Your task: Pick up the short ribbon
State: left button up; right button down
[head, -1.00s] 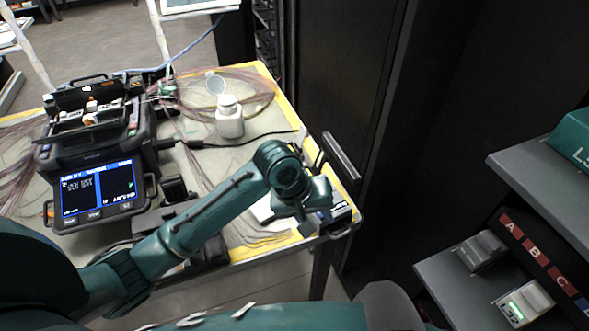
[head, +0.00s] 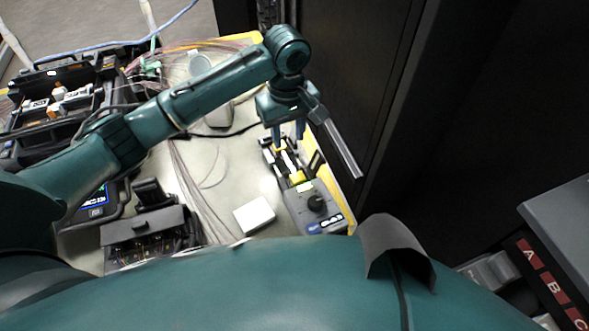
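I cannot make out the short ribbon for certain. Thin loose fibres (head: 188,188) run across the table mat left of the gripper. My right gripper is out of view.
A white block (head: 254,215) lies left of the device. A black tray-like unit (head: 146,238) and the splicer (head: 62,105) stand further left. A long grey bar (head: 342,150) stands right of the gripper, near the dark cabinet.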

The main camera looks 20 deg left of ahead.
aim_at(288, 163)
pick_arm(q)
notch_tip(288, 163, down, 8)
jog(key=shift+a, duration=0.15)
dwell(0.3)
jog(key=shift+w, duration=0.1)
grip_shut()
